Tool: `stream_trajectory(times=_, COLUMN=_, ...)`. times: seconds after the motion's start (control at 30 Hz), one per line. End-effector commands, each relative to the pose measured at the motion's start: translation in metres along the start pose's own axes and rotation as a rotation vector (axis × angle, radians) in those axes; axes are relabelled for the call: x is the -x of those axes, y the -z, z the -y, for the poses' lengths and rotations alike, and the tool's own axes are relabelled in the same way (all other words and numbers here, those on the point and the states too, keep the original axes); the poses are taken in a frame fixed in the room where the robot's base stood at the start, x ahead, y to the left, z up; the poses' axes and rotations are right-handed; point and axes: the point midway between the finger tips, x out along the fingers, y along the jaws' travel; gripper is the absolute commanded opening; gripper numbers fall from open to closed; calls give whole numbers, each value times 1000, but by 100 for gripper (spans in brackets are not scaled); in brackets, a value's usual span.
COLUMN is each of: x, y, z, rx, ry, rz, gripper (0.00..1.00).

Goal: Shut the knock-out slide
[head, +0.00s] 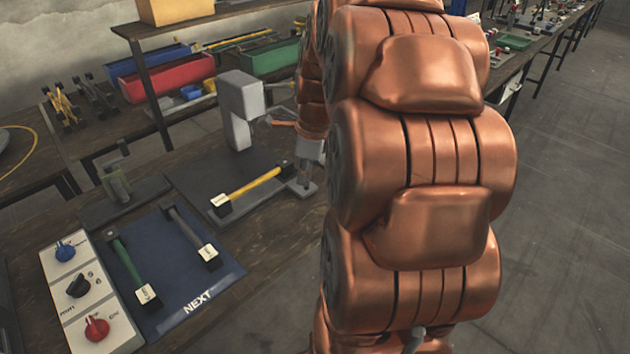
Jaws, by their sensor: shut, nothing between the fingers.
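A grey press (240,105) stands on a dark base plate (205,180) on the wooden bench. A yellow bar (250,186) with a pale tag at its near end lies across this base. A small light grey plate (301,189) juts from the base's right edge; it may be the knock-out slide, but I cannot tell how far out it is. My gripper (304,178) is just above or at this plate, partly hidden by my copper arm. It is shut and holds nothing. Whether it touches the plate is unclear.
A blue mat marked NEXT (180,300) holds a green bar (130,268) and a grey bar (192,236). A control box (85,300) with knobs is at left. Red (168,85) and green (270,62) bins stand behind. Open floor lies right.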

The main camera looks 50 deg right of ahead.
Motion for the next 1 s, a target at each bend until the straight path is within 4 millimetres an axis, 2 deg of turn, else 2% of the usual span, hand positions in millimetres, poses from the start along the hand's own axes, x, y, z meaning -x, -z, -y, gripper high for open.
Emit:
stream_trajectory(times=0.03, x=-4, y=12, z=17, rx=-124, ry=15, rz=8, gripper=0)
stream_trajectory(times=0.1, x=-4, y=26, z=37, rx=-281, ry=37, rz=21, gripper=0)
stream_trajectory(times=0.2, x=-4, y=42, z=58, rx=-454, ry=59, rz=36, gripper=0)
stream_trajectory(times=0.3, x=-4, y=54, z=71, rx=-568, ry=72, rz=48, gripper=0)
stream_trajectory(times=0.47, x=-7, y=60, z=78, rx=-637, ry=79, rz=55, gripper=0)
stream_trajectory(times=0.57, x=-15, y=60, z=79, rx=-640, ry=75, rz=55, gripper=0)
stream_trajectory(times=1.0, x=-85, y=57, z=85, rx=-636, ry=76, rz=55, gripper=0)
